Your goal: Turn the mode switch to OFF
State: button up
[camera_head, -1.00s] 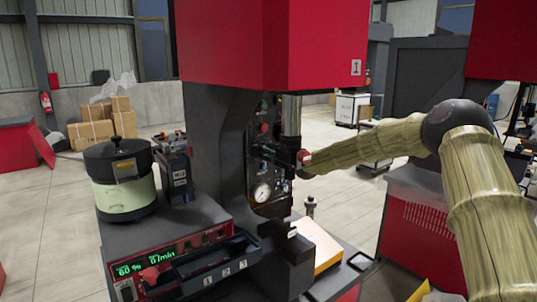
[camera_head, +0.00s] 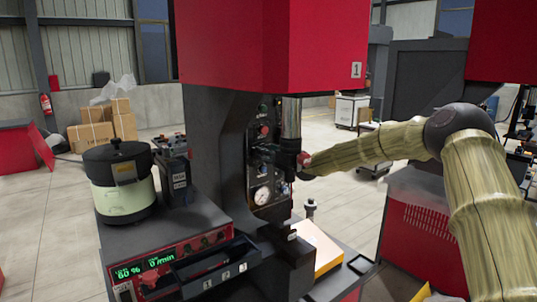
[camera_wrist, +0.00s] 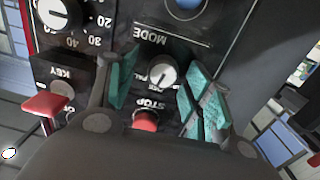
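The mode switch (camera_wrist: 161,72) is a small round white knob on a dark panel, below the upside-down word MODE in the wrist view. The left pad is a little apart from the knob. I cannot tell whether the right pad touches it. The knob's pointer direction is hard to read. In the head view my gripper (camera_head: 287,158) is at the panel on the press column, and the switch is hidden there.
A red stop button (camera_wrist: 146,120) lies just below the knob in the wrist view. A key switch (camera_wrist: 62,89) and a larger white dial (camera_wrist: 58,13) are at left, a blue button (camera_wrist: 188,3) above. In the head view a pressure gauge (camera_head: 262,195) sits below my gripper.

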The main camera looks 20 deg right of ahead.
jog(key=shift+s, duration=0.1)
jog(key=v, duration=1.1)
jog(key=shift+s+d, duration=0.2)
jog(key=shift+s, duration=0.15)
